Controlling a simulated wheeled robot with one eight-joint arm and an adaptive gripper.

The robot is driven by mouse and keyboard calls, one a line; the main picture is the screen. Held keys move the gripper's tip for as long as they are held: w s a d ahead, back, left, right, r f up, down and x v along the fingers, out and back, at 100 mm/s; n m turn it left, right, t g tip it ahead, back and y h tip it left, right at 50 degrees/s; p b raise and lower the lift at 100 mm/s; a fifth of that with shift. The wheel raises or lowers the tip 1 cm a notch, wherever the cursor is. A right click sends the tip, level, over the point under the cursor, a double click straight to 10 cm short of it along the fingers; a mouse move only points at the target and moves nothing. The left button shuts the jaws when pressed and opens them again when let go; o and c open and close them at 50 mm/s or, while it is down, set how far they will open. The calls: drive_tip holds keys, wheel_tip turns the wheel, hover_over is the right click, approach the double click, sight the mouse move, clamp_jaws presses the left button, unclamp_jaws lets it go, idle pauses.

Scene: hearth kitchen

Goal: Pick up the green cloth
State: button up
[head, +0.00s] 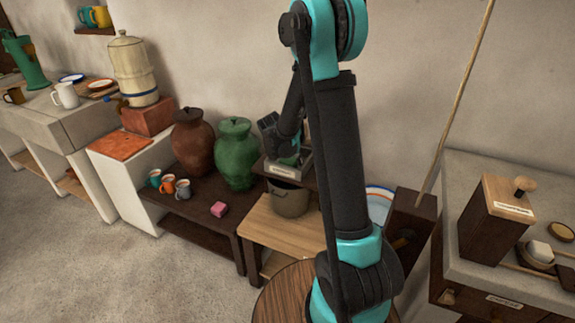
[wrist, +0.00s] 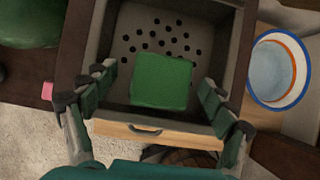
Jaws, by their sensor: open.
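The green cloth (wrist: 162,82) shows in the wrist view as a folded, roughly square pad. It lies in an open drawer (wrist: 158,132) with a wooden front, a dark handle and round holes at its far side. My gripper (wrist: 158,86) is open and empty, with one finger on each side of the cloth in the picture. I cannot tell how high it is above the cloth. In the head view my gripper (head: 284,150) is over a small labelled unit (head: 281,171) by the wall. The cloth is hidden there.
Green (head: 236,155) and brown (head: 193,142) lidded jars stand left of the unit. Mugs and a pink block (head: 218,209) are on the dark low table. A pot (head: 289,198) sits below the unit. A blue-rimmed dish (wrist: 280,70) is to the right.

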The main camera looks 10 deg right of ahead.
sight(286, 161)
drive_tip(key=shift+w+d+f, duration=0.1)
drive_tip(key=shift+w+f, duration=0.05)
drive_tip(key=shift+f, duration=0.25)
drive_tip(key=shift+c, duration=0.4)
drive_tip(key=c, duration=1.3)
drive_tip(key=shift+r, duration=0.2)
drive_tip(key=shift+r, duration=0.6)
wheel_tip(286, 161, up, 5)
drive_tip(key=shift+s+a+r, duration=0.25)
drive_tip(key=shift+s+a, duration=0.1)
drive_tip(key=shift+s, duration=0.15)
drive_tip(key=s+a, duration=0.3)
drive_tip(key=s, duration=0.1)
drive_tip(key=s+a, duration=0.3)
drive_tip(key=s, duration=0.2)
drive_tip(key=s+a, duration=0.3)
drive_tip(key=s, duration=0.2)
drive_tip(key=shift+a, duration=0.15)
